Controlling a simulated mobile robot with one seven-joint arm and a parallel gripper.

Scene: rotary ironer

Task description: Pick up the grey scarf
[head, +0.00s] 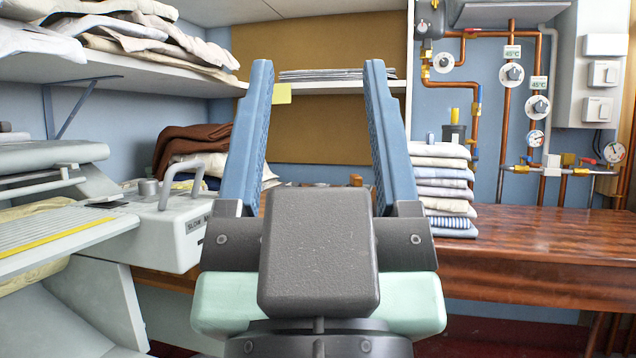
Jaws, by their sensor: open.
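My gripper (318,68) is in the middle of the head view, its two blue fingers pointing up and spread wide apart. Nothing is between them at close range. I cannot pick out a grey scarf for certain. A thin, flat grey-white folded cloth (334,75) lies on the back shelf, seen beyond and between the fingertips; I cannot tell if it is the scarf. The gripper body hides part of the table and whatever lies behind it.
The rotary ironer (165,228) stands at the left. Crumpled linen (120,30) fills the left shelf. Pipes line the right wall. The table's right is clear.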

